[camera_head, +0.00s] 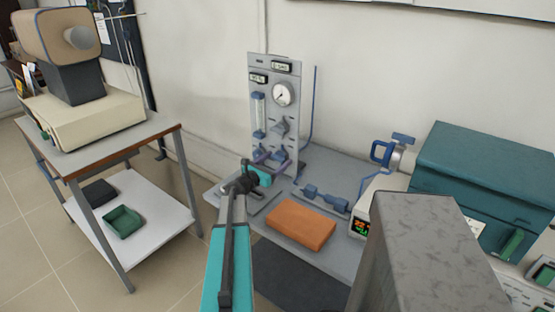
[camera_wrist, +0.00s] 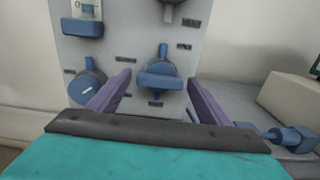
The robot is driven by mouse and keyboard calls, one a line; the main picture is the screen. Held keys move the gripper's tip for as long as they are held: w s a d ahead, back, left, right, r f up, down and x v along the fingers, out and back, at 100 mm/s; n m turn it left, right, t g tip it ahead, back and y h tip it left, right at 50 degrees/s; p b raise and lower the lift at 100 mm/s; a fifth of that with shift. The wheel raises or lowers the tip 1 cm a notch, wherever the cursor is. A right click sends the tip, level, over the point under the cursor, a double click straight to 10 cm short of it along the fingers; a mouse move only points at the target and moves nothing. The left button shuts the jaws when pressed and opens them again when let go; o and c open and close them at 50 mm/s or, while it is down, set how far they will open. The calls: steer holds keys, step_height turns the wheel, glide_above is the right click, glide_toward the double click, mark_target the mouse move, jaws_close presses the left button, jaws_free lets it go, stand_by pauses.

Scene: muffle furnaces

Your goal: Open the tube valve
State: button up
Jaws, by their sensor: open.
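A grey upright gas panel (camera_head: 272,75) stands on the bench against the wall; it fills much of the wrist view (camera_wrist: 125,50). A blue valve handle (camera_wrist: 160,76) on its lower part lies between my gripper's two purple fingers in the wrist view. My gripper (camera_head: 272,161) is open and empty in front of the panel's lower part; the fingers also show in the wrist view (camera_wrist: 159,79). I cannot tell whether they touch the handle. Another blue round knob (camera_wrist: 86,84) sits to the left, partly behind the left finger. The labels are too small to read.
Blue pipe fittings (camera_head: 325,198) lie on the bench right of the panel. An orange block (camera_head: 300,226) lies in front. A teal furnace (camera_head: 488,170) stands at the right. A cart (camera_head: 105,150) with a device stands at the left, with floor between.

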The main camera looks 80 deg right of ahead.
steer(key=shift+s+d, duration=0.25)
steer(key=shift+d, duration=0.15)
steer(key=shift+c, duration=0.4)
steer(key=c, duration=1)
steer(key=shift+o, duration=0.2)
